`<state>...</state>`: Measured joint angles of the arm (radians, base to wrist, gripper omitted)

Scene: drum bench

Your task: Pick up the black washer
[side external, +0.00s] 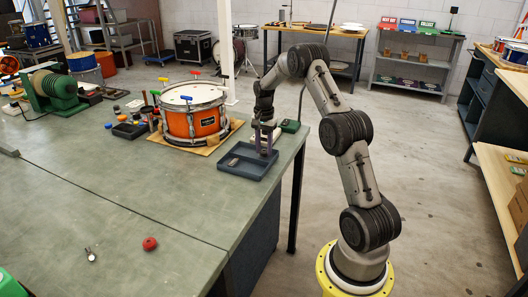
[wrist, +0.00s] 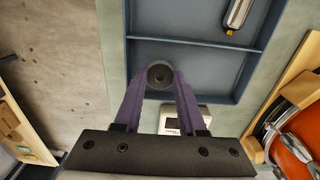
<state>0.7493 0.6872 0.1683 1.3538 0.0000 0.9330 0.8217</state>
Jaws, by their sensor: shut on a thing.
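My gripper (side external: 264,151) reaches down over the dark blue-grey tray (side external: 268,172) at the bench's right edge. In the wrist view its two purple fingers (wrist: 160,78) are shut on the black washer (wrist: 160,74), a small dark disc with a hole in its middle. The washer is over the tray's near compartment in that view. I cannot tell whether it touches the tray floor. In the side view the washer is too small or hidden to make out. The tray (wrist: 190,45) has a divider between its compartments.
A metal piece with a yellowish end (wrist: 237,15) lies in the tray's other compartment. An orange drum (side external: 192,122) stands on a board left of the tray. A small white box (wrist: 187,119) sits beside the tray.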

